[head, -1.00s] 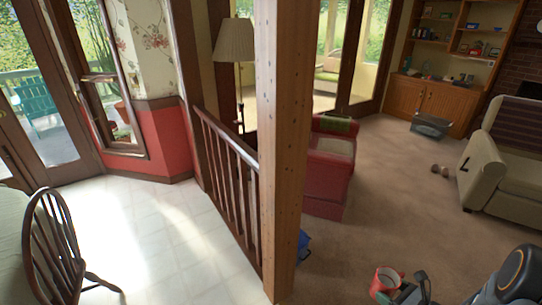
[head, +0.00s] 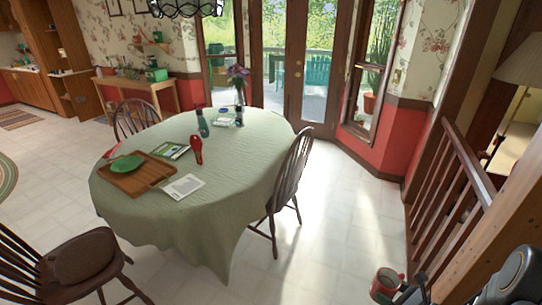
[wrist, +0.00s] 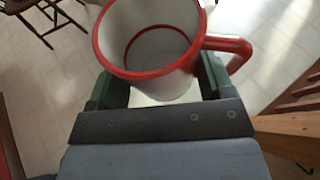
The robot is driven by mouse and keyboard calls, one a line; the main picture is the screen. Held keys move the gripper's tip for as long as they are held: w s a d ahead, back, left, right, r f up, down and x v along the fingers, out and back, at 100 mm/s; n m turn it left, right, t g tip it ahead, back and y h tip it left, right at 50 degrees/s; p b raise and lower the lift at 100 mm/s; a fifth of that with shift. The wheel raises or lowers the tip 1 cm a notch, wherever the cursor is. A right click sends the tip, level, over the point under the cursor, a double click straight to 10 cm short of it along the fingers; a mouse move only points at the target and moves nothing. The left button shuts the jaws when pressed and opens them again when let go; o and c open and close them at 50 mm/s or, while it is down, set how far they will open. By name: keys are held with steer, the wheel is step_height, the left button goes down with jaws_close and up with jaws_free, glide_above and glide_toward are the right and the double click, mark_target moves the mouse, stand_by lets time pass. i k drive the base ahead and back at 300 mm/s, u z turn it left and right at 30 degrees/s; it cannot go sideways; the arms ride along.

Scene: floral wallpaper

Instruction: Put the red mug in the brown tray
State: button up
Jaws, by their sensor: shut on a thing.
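The red mug (head: 386,281) is at the lower right of the head view, held off the floor by my gripper (head: 402,292). In the wrist view the mug (wrist: 150,77) is upright with a red rim, pale inside and a red handle to the right. It looks empty. The jaws of my gripper (wrist: 160,92) are shut on its sides. The brown tray (head: 148,181) lies on the near left part of the dining table, well away from my gripper. A green plate (head: 126,163) sits in the tray.
The table (head: 225,215) has a green cloth and holds a red bottle (head: 195,150), a white booklet (head: 184,186) and a vase. Chairs (head: 290,180) stand around it. A wooden railing (head: 440,200) is at right. White floor (head: 340,220) between table and railing is clear.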

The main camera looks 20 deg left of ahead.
mark_target(163, 172)
steer(key=u, duration=2.2)
steer(key=i, duration=1.65)
